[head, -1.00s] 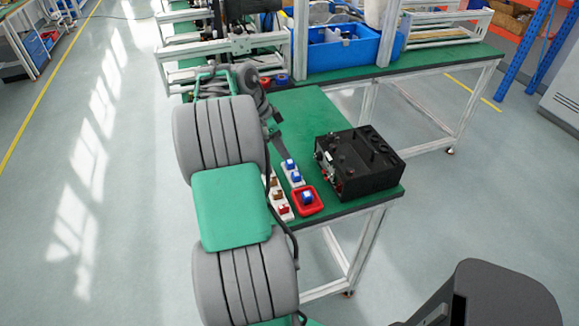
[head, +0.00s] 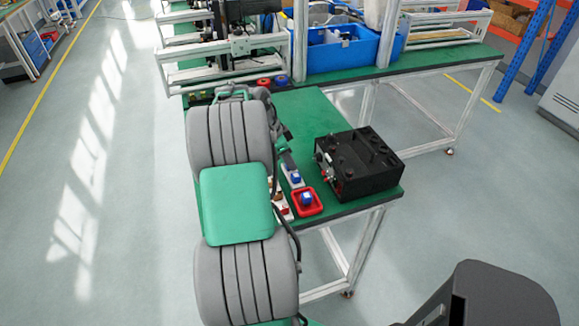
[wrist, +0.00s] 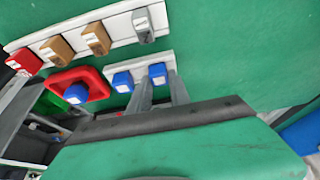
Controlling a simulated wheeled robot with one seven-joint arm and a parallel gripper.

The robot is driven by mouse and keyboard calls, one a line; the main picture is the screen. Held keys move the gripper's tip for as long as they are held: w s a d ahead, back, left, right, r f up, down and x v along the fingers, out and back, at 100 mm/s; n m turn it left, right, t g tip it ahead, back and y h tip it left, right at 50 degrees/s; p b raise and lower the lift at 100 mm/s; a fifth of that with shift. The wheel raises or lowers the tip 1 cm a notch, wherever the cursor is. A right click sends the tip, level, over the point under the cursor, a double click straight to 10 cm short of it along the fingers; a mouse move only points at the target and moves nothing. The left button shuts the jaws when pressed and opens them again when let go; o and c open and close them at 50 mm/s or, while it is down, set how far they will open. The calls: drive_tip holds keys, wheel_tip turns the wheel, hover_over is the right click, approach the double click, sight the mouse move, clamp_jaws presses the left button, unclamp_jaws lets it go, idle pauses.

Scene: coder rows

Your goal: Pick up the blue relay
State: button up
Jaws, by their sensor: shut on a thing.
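My gripper (wrist: 162,82) is shut on a blue relay (wrist: 158,73) at the right end of a short white strip (wrist: 140,72) in the wrist view. I cannot tell whether that relay is clear of the strip. A second blue relay (wrist: 122,82) sits beside it on the strip and also shows in the head view (head: 296,179). A third blue relay (wrist: 75,94) sits in a red tray (wrist: 97,80); the tray also shows in the head view (head: 316,206). In the head view, the gripped relay is mostly hidden by my gripper (head: 288,161).
A longer white strip (wrist: 121,29) holds red, brown and grey blocks close by. A black box with knobs (head: 362,163) stands on the green table (head: 300,103) right of the strips. A blue bin (head: 342,56) stands at the back.

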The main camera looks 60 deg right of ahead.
clamp_jaws()
